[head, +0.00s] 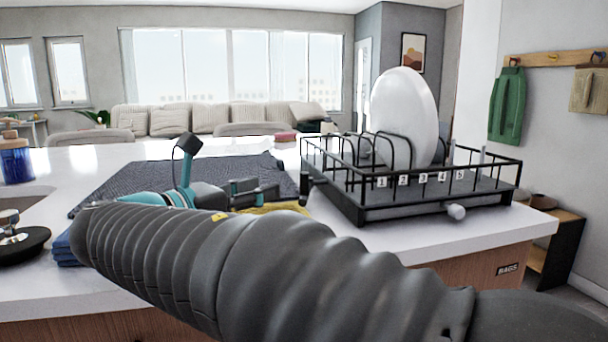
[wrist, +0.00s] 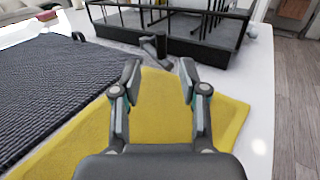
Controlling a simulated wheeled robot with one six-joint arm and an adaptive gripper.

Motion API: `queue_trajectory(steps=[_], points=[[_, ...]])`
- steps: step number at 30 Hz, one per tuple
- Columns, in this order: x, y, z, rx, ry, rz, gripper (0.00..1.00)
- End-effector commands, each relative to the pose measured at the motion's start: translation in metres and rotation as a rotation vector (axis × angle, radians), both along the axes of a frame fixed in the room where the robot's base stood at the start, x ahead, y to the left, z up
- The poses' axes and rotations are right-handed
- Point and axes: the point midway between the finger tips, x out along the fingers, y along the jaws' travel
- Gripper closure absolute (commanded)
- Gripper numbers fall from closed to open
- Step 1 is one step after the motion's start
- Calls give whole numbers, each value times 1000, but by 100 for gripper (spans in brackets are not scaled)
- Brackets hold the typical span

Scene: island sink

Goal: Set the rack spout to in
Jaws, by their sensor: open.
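The black wire dish rack (head: 440,203) stands on the white counter, right of centre in the head view; its near end shows at the top of the wrist view (wrist: 195,48). A dark spout (wrist: 152,46) sticks out from that end toward my gripper; it also shows at the rack's left end in the head view (head: 306,187). My gripper (wrist: 160,70) is open and empty above a yellow cloth, with the spout just beyond its fingertips and apart from them. In the head view my gripper (head: 268,190) is left of the rack.
A white plate (head: 404,115) stands upright in the rack behind numbered slots. A white knob (head: 456,211) is on the rack's front. The yellow cloth (wrist: 160,115) and a dark ribbed mat (wrist: 50,90) lie on the counter (head: 400,240). A sink (head: 25,197) is at left.

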Motion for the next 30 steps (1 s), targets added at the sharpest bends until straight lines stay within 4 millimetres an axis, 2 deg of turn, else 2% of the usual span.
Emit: queue_trajectory(steps=[3,15,21,30], points=[[18,-18,0,0,0,-8,57],[69,-63,0,-1,1,-3,57],[82,-73,0,0,0,0,57],[85,-75,0,0,0,2,57]])
